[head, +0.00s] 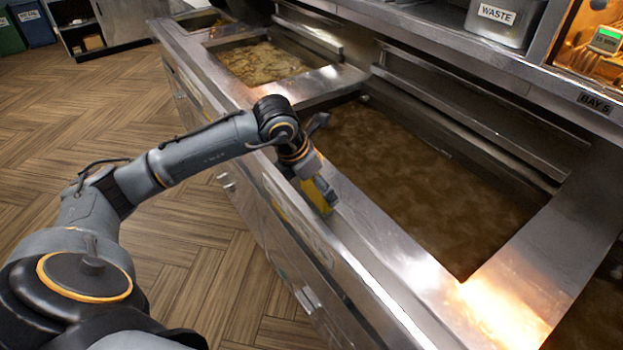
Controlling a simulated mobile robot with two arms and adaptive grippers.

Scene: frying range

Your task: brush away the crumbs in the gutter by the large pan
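The large pan (430,185), full of murky brown oil, fills the middle right. The metal gutter (372,250) runs along its front edge; I cannot make out crumbs in it. My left gripper (318,188) points down at the front ledge beside the pan's near left part. It appears shut on a yellow block-like tool (317,198), perhaps a brush; its lower end is at the ledge, and I cannot tell whether it touches. The fingers partly hide the tool. My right gripper is not in view.
A smaller pan (262,62) with pale, lumpy contents lies farther back. A steel WASTE container (503,22) stands on the rear shelf. A lit cabinet (597,40) is at the upper right. The wooden floor (190,215) left of the range is clear.

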